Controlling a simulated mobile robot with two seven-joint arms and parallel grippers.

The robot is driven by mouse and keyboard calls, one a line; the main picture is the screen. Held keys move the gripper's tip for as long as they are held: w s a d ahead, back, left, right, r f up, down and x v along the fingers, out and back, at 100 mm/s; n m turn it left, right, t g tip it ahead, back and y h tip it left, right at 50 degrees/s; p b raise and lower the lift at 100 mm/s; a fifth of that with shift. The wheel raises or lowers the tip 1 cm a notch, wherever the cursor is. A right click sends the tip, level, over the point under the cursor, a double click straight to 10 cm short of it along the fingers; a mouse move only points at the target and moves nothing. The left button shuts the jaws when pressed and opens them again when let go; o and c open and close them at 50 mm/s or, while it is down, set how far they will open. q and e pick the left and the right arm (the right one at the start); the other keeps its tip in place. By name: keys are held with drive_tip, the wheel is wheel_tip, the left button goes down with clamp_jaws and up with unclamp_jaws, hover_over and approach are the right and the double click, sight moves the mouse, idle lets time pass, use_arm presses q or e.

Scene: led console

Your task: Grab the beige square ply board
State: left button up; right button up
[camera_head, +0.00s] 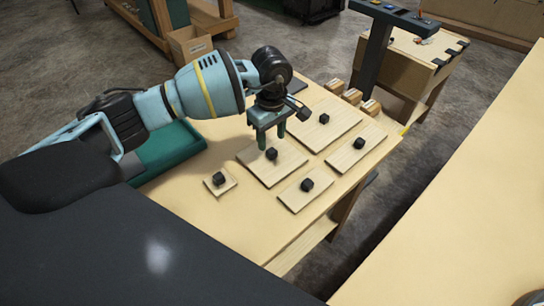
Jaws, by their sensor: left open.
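Several beige ply boards lie flat on the wooden table (213,218), each with a black knob on top. A broad, roughly square board (288,166) lies in the middle. A small square board (229,186) lies to its left. Another broad board (336,112) lies farther back, and two narrower boards (292,199) (372,135) lie toward the right edge. I cannot tell which square board the task names. My left gripper (271,139) is open and points down just over the middle board, its fingers close to that board's knob. It holds nothing. My right gripper is not in view.
A green tray (170,148) sits at the table's left, partly behind my left arm. Small wooden blocks (352,96) stand at the back right. A dark post with a console (378,45) rises behind them. Another pale tabletop (470,210) lies at right.

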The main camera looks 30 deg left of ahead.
sight(272, 150)
use_arm(q)
drive_tip(key=shift+f+p, duration=0.3)
drive_tip(key=shift+f, duration=2.25)
clamp_jaws()
